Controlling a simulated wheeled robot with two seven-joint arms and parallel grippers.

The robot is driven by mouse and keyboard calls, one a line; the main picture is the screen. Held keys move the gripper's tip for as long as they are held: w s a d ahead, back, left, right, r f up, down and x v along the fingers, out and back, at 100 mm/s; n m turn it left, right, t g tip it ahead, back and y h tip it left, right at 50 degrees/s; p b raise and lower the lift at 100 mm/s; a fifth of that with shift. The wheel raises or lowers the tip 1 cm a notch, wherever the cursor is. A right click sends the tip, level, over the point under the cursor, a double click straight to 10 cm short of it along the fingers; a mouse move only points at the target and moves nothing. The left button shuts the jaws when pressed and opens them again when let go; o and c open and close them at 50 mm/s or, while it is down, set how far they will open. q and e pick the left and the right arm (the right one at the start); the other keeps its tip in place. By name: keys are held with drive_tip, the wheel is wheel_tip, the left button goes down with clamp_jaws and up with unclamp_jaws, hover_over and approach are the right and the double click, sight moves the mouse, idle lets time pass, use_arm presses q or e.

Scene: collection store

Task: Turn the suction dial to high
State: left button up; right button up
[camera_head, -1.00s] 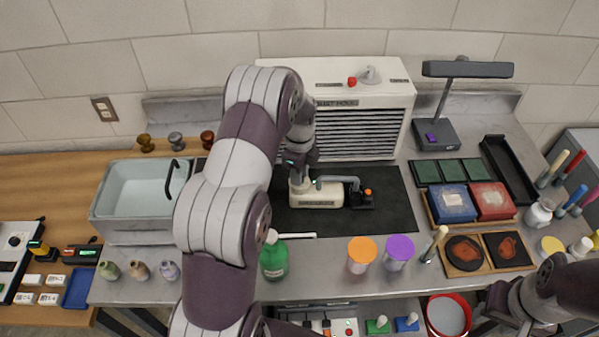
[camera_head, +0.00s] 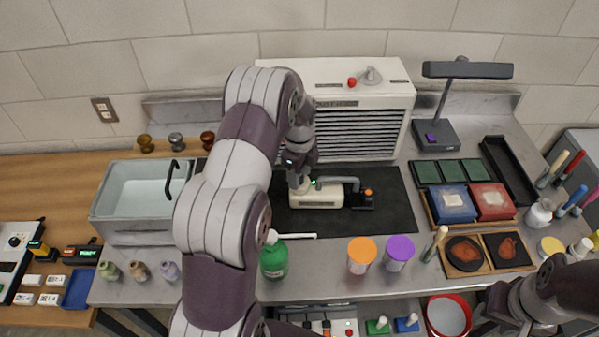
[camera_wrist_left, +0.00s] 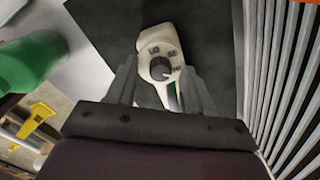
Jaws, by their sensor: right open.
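The suction dial (camera_wrist_left: 160,68) is a dark round knob on a cream machine (camera_wrist_left: 163,37), with small labels around it. A small light mark shows on the knob's right side, toward the right-hand label; I cannot read the setting surely. In the head view the cream machine (camera_head: 318,200) stands on a black mat, with a grey tube to a small dark unit. My left gripper (camera_wrist_left: 159,72) has its fingers apart, one on each side of the dial, with gaps showing. In the head view it hides the dial. My right gripper (camera_head: 497,303) is far off at the lower right.
A white louvred extraction unit (camera_head: 355,100) stands close behind the machine. A green bottle (camera_head: 273,260) stands in front, with orange (camera_head: 362,250) and purple (camera_head: 399,248) lidded jars to its right. The black mat (camera_head: 398,215) is clear at its right end.

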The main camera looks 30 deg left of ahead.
use_arm(q)
wheel_tip(320, 180, up, 13)
drive_tip(key=p, duration=0.2)
drive_tip(key=shift+f, duration=0.15)
